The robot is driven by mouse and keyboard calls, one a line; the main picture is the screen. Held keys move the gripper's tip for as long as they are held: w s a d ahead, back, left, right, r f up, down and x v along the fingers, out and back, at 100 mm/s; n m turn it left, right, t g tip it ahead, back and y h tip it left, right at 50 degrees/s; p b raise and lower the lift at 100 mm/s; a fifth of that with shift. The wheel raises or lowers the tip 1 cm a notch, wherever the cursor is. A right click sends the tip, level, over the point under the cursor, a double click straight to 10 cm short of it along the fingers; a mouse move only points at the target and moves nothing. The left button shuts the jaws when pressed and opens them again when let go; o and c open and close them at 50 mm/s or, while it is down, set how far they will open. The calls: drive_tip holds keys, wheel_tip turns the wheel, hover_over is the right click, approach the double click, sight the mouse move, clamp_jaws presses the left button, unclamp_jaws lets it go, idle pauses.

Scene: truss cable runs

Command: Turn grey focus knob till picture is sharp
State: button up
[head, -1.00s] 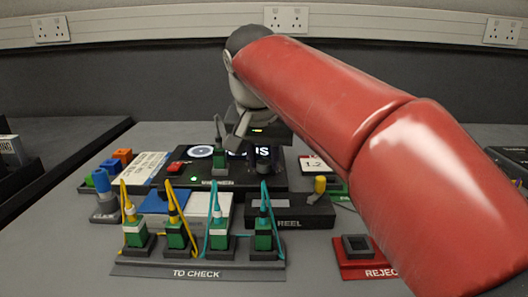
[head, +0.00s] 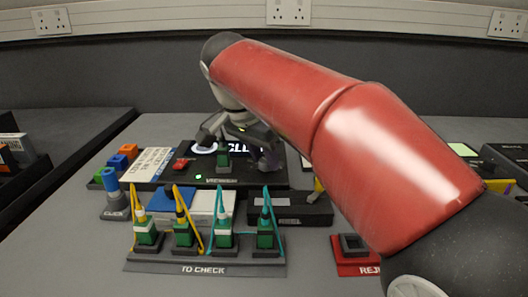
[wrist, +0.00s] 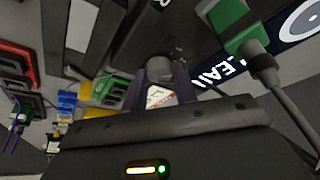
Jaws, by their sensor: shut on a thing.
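The black scope box (head: 150,177) stands at the back of the bench. Its screen (head: 237,148) shows a pale ring and letters starting "CLE", partly hidden by my arm. In the wrist view the screen (wrist: 285,42) shows "LEAN" and part of the ring, with crisp edges. My gripper (wrist: 160,75) is shut on the grey focus knob (wrist: 160,66), with one dark finger on each side. In the head view my gripper (head: 268,155) is at the right of the screen and hides the knob. A green connector (head: 223,158) stands upright in front of the screen.
A "TO CHECK" rack (head: 205,266) with several green connectors and yellow and teal cables stands at the front. A red reject tray (head: 350,268) is to its right, partly under my arm. A black reel box (head: 292,212) lies between.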

idle(0.3)
drive_tip(key=o, duration=1)
drive_tip(key=shift+p+v, duration=0.4)
drive_tip(key=shift+v, duration=3.5)
